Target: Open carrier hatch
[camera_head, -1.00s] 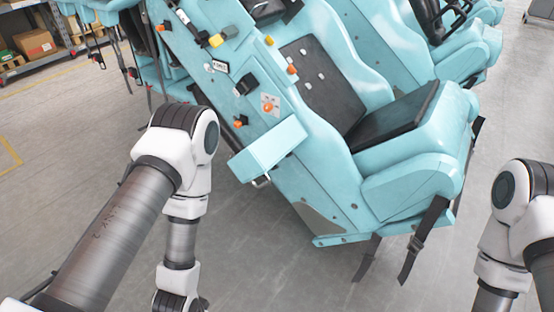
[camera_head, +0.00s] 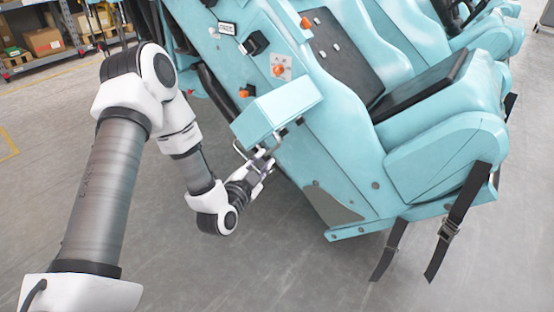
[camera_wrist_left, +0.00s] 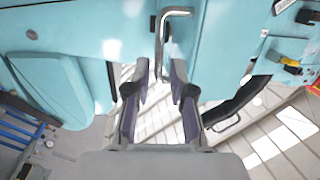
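The teal carrier (camera_head: 340,160) stands tilted in the head view. A teal box-shaped hatch (camera_head: 277,110) juts from its side panel and looks shut. A bent metal handle (camera_wrist_left: 176,12) hangs from the teal panel in the left wrist view. My left gripper (camera_head: 258,162) is just below the hatch in the head view. In the left wrist view its two fingers (camera_wrist_left: 160,76) are apart, one on either side of the handle's lower end. I cannot tell whether they touch it. My right gripper is out of view.
An orange knob (camera_head: 278,70) and other small controls sit on the side panel above the hatch. Black straps (camera_head: 458,222) hang from the carrier at the right. Shelves with boxes (camera_head: 43,40) stand at the far left. The grey floor in front is clear.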

